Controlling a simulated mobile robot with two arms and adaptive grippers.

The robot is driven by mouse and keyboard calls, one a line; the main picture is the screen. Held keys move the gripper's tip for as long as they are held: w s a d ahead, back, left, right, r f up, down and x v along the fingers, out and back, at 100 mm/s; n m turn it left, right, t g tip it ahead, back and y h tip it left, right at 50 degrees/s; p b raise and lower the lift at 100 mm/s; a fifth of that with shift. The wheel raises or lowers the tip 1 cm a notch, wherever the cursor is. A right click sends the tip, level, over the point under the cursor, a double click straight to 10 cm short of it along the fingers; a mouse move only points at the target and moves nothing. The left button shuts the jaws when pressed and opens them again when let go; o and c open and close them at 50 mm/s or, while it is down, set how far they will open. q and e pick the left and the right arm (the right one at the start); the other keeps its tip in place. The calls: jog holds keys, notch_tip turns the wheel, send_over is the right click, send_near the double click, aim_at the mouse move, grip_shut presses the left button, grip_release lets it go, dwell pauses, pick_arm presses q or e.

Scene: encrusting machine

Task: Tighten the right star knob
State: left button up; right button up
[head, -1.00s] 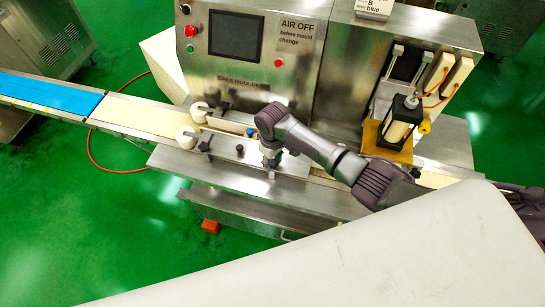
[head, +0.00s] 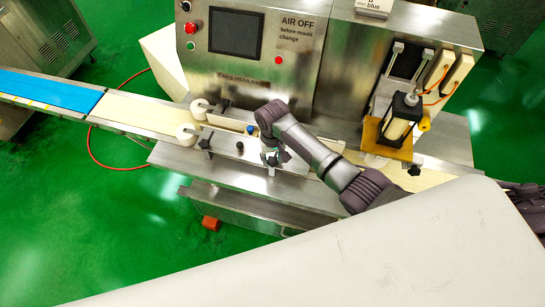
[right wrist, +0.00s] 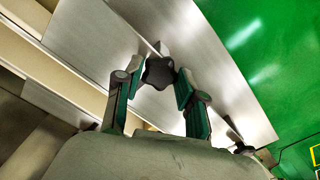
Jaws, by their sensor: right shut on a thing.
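My right gripper (head: 271,156) reaches down over the front metal plate of the machine. In the right wrist view, its two green-padded fingers (right wrist: 158,78) are on either side of a dark star knob (right wrist: 158,71) and shut on it. In the head view this knob is largely hidden by the gripper and wrist. A second dark star knob (head: 205,144) stands on the plate further left, and another (head: 414,169) sits to the right, beyond my forearm. My left gripper is in neither view.
The machine's panel with a screen (head: 236,32) rises behind. A small black ball knob (head: 240,146) stands left of my gripper. Green floor lies in front.

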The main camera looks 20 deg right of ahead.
aim_at(272, 160)
jog(key=shift+w+r, duration=0.1)
jog(key=shift+w, duration=0.05)
jog(key=o, duration=1.1)
jog(key=shift+o, duration=0.2)
notch_tip(272, 160, up, 12)
